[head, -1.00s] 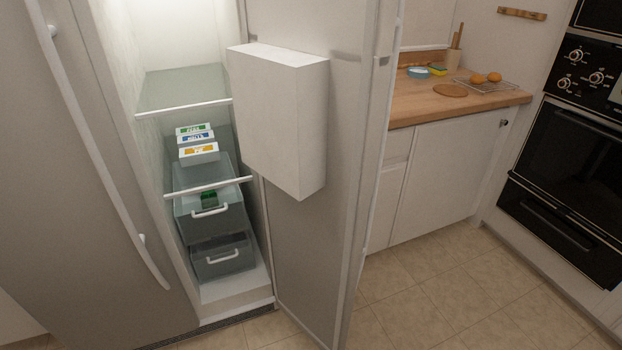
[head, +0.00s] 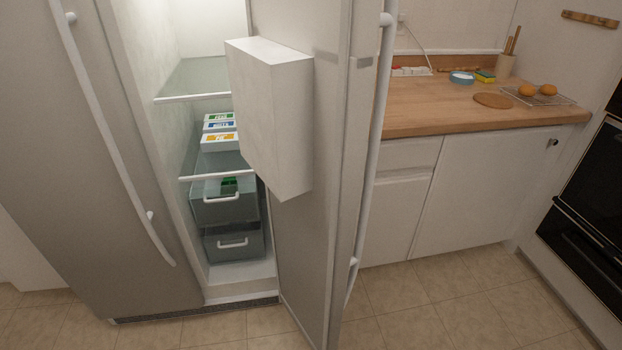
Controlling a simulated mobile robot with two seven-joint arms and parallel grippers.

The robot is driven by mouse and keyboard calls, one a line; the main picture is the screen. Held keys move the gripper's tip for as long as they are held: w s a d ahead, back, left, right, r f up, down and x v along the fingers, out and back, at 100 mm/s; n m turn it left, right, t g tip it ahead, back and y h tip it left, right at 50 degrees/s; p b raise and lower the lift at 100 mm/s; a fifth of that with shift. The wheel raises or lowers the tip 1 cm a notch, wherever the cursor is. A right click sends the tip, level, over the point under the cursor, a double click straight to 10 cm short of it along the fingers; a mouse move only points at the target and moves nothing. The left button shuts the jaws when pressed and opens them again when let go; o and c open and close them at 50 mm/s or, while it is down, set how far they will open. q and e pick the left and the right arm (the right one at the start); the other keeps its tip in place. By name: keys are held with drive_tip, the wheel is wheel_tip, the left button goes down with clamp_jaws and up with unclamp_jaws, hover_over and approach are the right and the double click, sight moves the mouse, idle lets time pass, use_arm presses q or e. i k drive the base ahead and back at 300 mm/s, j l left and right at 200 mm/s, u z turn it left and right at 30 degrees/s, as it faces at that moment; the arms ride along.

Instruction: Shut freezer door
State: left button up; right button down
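The freezer door (head: 320,140) stands wide open, swung out toward me on the right of the freezer compartment. A white box-shaped bin (head: 270,115) is on its inner face. Its long vertical handle (head: 372,150) shows along the door's outer right side. The open freezer compartment (head: 215,30) holds glass shelves, several small boxes (head: 220,135) and two clear drawers (head: 232,242). Neither of my grippers is in the head view.
The closed left fridge door (head: 80,170) with a long curved handle is at the left. A wooden counter (head: 430,105) over white cabinets stands behind the freezer door, with wall ovens (head: 590,200) at the far right. Tiled floor (head: 430,310) in front is clear.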

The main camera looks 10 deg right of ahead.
sight(302, 79)
drive_tip(key=l+u, duration=0.4)
drive_tip(key=l, duration=0.45)
drive_tip(key=l+u, duration=0.15)
drive_tip(key=l, duration=0.3)
drive_tip(key=i+l+u, duration=0.15)
drive_tip(key=l, duration=0.3)
drive_tip(key=i+l+u, duration=0.1)
drive_tip(key=l, duration=0.3)
drive_tip(key=l+u, duration=0.1)
drive_tip(key=l, duration=0.25)
drive_tip(key=i+l+u, duration=0.5)
drive_tip(key=l, duration=0.25)
drive_tip(key=k, duration=0.1)
